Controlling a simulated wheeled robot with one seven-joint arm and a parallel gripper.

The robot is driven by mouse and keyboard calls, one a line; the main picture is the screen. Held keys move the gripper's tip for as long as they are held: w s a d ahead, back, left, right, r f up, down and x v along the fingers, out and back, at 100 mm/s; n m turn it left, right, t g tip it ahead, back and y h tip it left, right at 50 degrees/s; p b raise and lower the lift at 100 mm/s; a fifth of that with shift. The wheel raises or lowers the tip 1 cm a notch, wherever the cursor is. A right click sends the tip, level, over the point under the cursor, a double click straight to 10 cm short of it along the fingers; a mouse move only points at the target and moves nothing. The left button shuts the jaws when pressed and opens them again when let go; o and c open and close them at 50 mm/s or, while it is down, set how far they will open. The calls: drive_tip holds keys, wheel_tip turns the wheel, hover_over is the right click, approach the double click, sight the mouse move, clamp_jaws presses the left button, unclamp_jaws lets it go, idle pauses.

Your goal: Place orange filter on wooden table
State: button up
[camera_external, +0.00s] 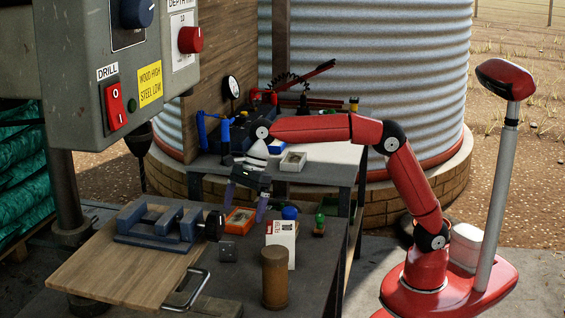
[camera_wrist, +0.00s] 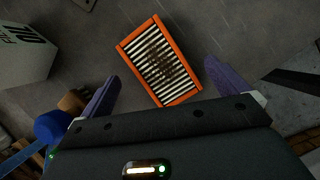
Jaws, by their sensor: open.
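The orange filter (camera_external: 239,220), an orange rectangular frame around pale pleats with brownish dirt, lies flat on the dark grey bench. In the wrist view the filter (camera_wrist: 158,60) sits ahead of and between my fingertips, tilted to them. My gripper (camera_external: 246,203) is open and empty, pointing down just above the filter; its purple fingers also show in the wrist view (camera_wrist: 162,72). A finger partly covers the filter in the external view. The wooden table (camera_external: 125,262), a flat brown board under the drill, is to the left, with a blue-grey vise (camera_external: 160,222) on its far part.
A white filter box (camera_external: 281,243), a brown cylinder (camera_external: 275,278) and a blue-topped item (camera_external: 289,212) stand right of the filter. A small grey block (camera_external: 227,250) lies nearer. The drill's control box (camera_external: 120,70) overhangs the left. The board's near part is clear; a metal handle (camera_external: 190,290) edges it.

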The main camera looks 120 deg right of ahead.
drive_tip(key=shift+x, duration=1.15)
drive_tip(key=c, duration=1.3)
